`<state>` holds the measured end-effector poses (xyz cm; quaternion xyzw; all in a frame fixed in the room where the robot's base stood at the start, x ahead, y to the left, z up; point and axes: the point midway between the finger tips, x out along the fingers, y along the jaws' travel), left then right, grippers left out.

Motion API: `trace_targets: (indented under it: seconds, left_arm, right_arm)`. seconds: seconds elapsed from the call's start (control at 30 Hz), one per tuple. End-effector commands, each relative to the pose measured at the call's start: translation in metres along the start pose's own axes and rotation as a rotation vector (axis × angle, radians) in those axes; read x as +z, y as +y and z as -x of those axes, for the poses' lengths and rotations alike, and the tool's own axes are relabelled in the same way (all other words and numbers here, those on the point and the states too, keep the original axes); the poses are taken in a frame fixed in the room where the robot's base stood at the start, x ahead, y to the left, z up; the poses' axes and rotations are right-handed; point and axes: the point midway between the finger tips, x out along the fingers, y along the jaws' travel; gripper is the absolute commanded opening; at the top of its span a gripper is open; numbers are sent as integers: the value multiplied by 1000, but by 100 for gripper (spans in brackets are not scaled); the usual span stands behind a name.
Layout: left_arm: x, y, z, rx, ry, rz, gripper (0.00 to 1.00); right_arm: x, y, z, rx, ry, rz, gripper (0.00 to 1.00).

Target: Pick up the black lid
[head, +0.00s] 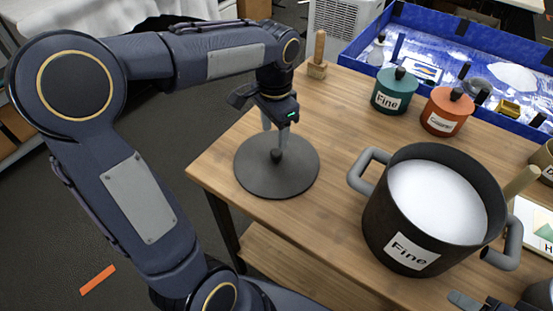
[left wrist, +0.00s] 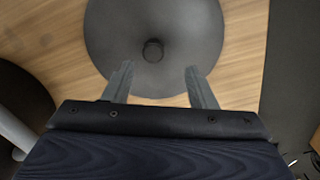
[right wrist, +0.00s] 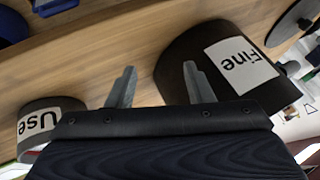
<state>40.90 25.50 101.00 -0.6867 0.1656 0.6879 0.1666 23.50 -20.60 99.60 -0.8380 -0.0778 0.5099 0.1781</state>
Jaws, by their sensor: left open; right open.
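The black lid (head: 264,176) is a round dark disc with a small knob on top. It lies flat on the wooden table near its left edge in the head view. My left gripper (head: 280,125) is open and points down just above the lid's knob. In the left wrist view the lid (left wrist: 150,30) shows ahead, with its knob between the lines of the two fingertips (left wrist: 158,78). The fingers do not touch the knob there. My right gripper (right wrist: 158,85) is open and empty, near the dark pot labelled "Fine" (right wrist: 190,50). Only its tip shows in the head view's lower right.
The large dark pot (head: 380,225) with white contents and two handles stands right of the lid. A green jar (head: 394,98) and an orange jar (head: 445,118) stand behind. A blue-walled tray (head: 430,28) is at the back. A wooden-handled tool (head: 318,66) stands at the rear edge.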

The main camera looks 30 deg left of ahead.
Motion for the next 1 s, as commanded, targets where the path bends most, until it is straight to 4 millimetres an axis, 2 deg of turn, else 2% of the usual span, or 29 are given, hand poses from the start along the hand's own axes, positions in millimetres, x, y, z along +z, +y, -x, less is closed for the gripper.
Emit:
trace_targets:
  seconds: [0.5, 0.77, 0.87, 1.0]
  left_arm:
    - [1, 9, -67, 3, -1, 3, 51]
    - [1, 8, -70, 2, 2, 4, 51]
    - [1, 8, -70, 2, 2, 4, 42]
    - [1, 9, -70, 2, 2, 4, 24]
  right_arm:
    - [0, 0, -1, 0, 0, 0, 47]
    - [0, 0, -1, 0, 0, 0, 47]
    - [0, 0, -1, 0, 0, 0, 47]
    - [0, 0, -1, 0, 0, 0, 47]
